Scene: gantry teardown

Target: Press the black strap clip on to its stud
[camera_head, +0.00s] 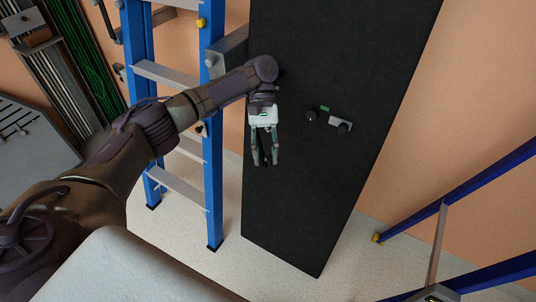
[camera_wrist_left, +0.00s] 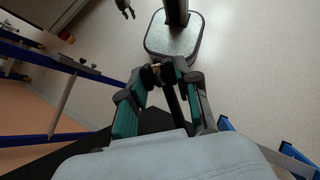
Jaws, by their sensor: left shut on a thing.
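My left gripper (camera_head: 265,162) hangs fingers down in front of the tall black panel, left of its small fittings. It is shut on a small dark piece, probably the black strap clip (camera_wrist_left: 172,103), seen between the fingers in the left wrist view. Its shape is mostly hidden by the fingers. On the panel, right of the gripper and apart from it, are a grey plate (camera_head: 340,122) with a dark knob, a dark round piece (camera_head: 311,115) and a small green mark (camera_head: 325,109). I cannot tell which is the stud. My right gripper (camera_wrist_left: 126,9) shows small at the top of the left wrist view.
The black panel (camera_head: 330,200) stands on the pale floor. A blue ladder (camera_head: 213,130) with grey treads is close on its left, under my left arm. Blue bars (camera_head: 480,185) slant at the right. Green cables (camera_head: 85,65) hang at the far left. Floor is clear in front of the panel.

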